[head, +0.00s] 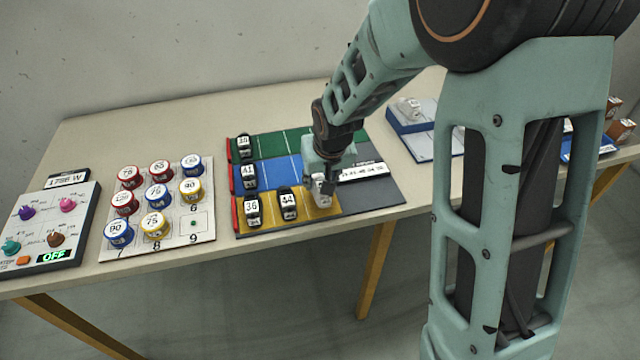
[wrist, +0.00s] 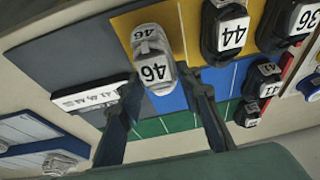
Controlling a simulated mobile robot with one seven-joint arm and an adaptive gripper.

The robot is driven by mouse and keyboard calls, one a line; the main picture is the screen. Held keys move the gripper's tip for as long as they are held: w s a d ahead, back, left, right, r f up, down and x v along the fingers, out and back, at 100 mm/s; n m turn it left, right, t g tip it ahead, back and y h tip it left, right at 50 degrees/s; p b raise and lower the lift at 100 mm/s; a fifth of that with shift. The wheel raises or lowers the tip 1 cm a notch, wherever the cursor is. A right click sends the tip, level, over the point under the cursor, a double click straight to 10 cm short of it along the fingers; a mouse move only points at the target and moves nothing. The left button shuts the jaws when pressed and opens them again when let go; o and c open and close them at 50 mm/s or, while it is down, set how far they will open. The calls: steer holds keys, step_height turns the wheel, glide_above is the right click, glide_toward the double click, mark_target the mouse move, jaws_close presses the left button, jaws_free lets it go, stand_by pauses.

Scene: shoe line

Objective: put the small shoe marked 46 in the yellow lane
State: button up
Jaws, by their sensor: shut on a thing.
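The small light grey shoe marked 46 (wrist: 152,58) is between the fingers of my gripper (wrist: 158,78) in the wrist view. In the head view my gripper (head: 322,178) points down at the right end of the yellow lane (head: 290,228), and the shoe (head: 322,194) is partly hidden below it. My gripper is shut on this shoe. The yellow lane also shows in the wrist view (wrist: 180,20). Dark shoes marked 36 (head: 252,210) and 44 (head: 288,204) stand in the lane to the left. I cannot tell whether the held shoe touches the lane.
The blue lane (head: 272,174) holds a shoe marked 41 (head: 249,177). The green lane (head: 275,145) behind it holds one shoe (head: 244,147). A white number strip (head: 362,172) lies right of the lanes. A board of round tins (head: 205,225) and a control panel (head: 70,225) are at left.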

steer(key=shift+s+f, duration=0.1)
steer(key=shift+f, duration=0.8)
steer(key=shift+f+b, duration=0.2)
steer(key=shift+b, duration=0.25)
steer(key=o, duration=1.2)
steer(key=shift+c, duration=0.2)
steer(key=shift+r, duration=0.1)
steer(key=shift+r+p, duration=0.3)
steer(key=shift+r, duration=0.25)
steer(key=p+v, duration=0.1)
steer(key=v, duration=1)
steer(key=shift+s, duration=0.25)
